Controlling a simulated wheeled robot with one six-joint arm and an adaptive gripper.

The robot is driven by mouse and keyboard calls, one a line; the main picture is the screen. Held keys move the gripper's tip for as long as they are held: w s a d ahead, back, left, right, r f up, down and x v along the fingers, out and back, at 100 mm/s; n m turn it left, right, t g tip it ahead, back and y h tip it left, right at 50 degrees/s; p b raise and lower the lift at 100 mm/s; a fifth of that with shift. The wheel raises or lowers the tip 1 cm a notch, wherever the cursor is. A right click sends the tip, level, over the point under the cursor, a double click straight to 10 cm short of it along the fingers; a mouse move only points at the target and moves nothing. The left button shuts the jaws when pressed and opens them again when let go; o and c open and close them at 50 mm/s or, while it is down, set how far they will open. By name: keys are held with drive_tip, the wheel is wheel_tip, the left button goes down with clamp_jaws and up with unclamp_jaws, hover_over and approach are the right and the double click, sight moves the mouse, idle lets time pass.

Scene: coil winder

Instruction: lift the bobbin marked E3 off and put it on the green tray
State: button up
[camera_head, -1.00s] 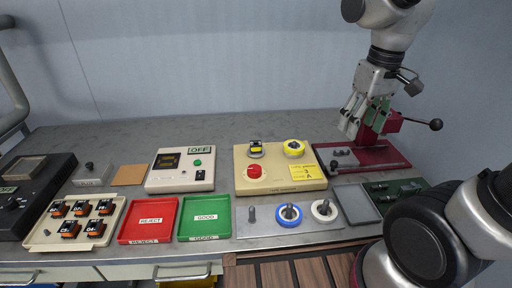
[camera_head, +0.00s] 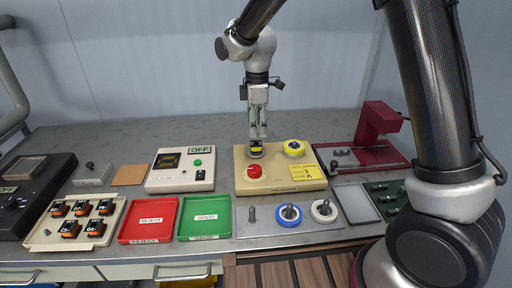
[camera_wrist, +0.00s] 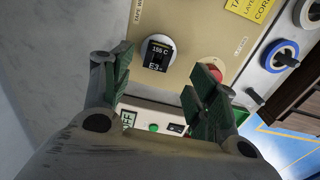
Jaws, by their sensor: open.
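The bobbin marked E3 (camera_wrist: 156,57) is black with a white-lettered top and sits on a round pale holder on the beige winder (camera_wrist: 193,20). The green tray (camera_head: 205,204), labelled GOOD, is empty at the front, left of the winder.
A red REJECT tray (camera_head: 148,211) adjoins the green tray. A tray of several bobbins (camera_head: 52,235) is further left. A maroon press (camera_head: 380,127) stands right.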

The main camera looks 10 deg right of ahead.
sight(258, 143)
drive_tip(key=f, duration=0.7)
drive_tip(key=shift+w+d+f, duration=0.15)
drive_tip(key=shift+d+f, duration=0.1)
drive_tip(key=c, duration=1.2)
drive_tip(key=shift+r, duration=0.1)
wheel_tip(258, 143, up, 10)
drive_tip(key=shift+f, duration=0.1)
